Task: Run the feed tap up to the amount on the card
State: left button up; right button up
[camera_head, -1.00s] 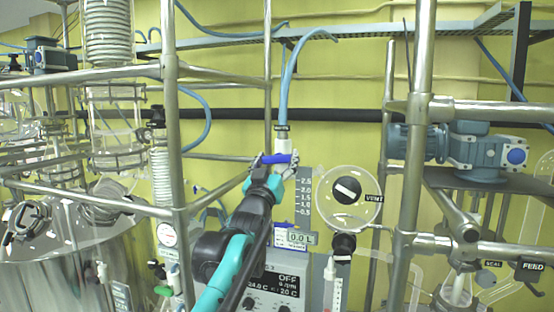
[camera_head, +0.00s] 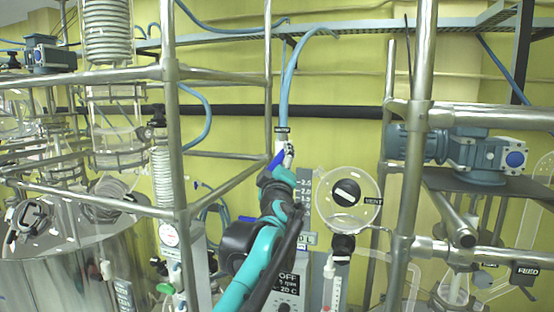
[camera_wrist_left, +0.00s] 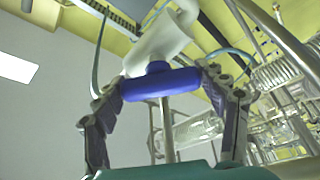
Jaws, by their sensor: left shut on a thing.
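The feed tap is a white body with a blue bar handle (camera_head: 277,161), below a blue hose in the head view. My left gripper (camera_head: 284,162) is shut on this handle, which is tilted in the head view. In the left wrist view the blue handle (camera_wrist_left: 160,84) lies between both fingers (camera_wrist_left: 162,88), under the white tap body (camera_wrist_left: 160,40). A scale strip (camera_head: 305,187) with marks near 2.5 and 2.0 stands right of the gripper. The litre display (camera_head: 310,239) is mostly hidden behind my arm. I cannot make out the card. My right gripper is not in view.
A round vent vessel with a black and white knob (camera_head: 346,192) is right of the tap. Steel frame posts (camera_head: 416,150) stand on both sides. A blue-grey motor (camera_head: 478,150) is at right, a large steel vessel (camera_head: 60,265) at lower left.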

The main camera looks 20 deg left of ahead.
pick_arm(q)
jog(key=shift+n, duration=0.5)
jog(key=o, duration=1.2)
jog(key=shift+c, duration=0.2)
jog(key=shift+s, duration=0.1)
jog(key=v, duration=1.2)
jog(key=shift+d+r, duration=0.1)
